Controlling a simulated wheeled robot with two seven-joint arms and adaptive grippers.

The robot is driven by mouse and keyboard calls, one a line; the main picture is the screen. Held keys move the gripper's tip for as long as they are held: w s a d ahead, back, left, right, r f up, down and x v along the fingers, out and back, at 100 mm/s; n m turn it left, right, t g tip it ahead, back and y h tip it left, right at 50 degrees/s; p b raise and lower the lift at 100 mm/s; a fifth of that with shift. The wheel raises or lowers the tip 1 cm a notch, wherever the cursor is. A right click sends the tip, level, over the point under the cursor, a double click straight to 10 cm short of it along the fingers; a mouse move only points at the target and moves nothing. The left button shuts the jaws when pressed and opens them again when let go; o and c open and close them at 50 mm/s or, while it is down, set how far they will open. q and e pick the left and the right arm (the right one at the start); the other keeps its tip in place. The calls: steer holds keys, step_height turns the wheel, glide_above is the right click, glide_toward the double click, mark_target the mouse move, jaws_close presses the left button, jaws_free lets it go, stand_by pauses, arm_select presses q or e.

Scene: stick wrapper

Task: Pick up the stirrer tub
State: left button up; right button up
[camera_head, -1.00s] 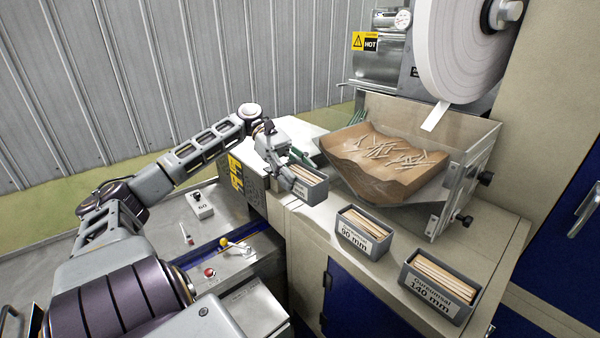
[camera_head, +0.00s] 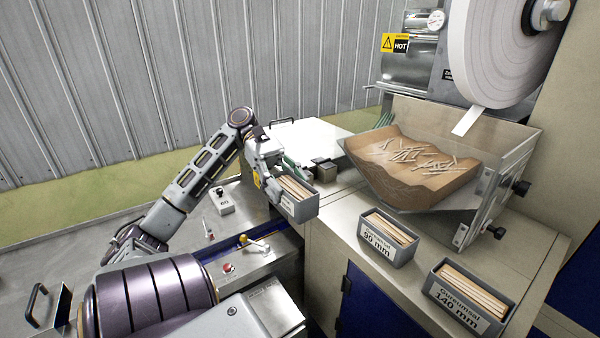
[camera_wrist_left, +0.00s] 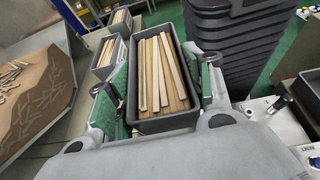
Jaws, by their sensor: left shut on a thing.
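My right gripper is not in either view.
Two similar tubs stand on the bench, labelled 90 mm (camera_head: 388,238) and 140 mm (camera_head: 468,296). A clear-walled hopper (camera_head: 480,205) holds loose sticks on brown lining. A white paper roll (camera_head: 490,50) hangs above. A control panel (camera_head: 240,262) with knobs lies below left.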

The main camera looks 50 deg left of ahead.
arm_select(q)
steer(key=s, duration=0.6)
steer(key=shift+s+a, duration=0.2)
steer(key=shift+a, duration=0.05)
stand_by(0.5)
steer(key=shift+s, duration=0.15)
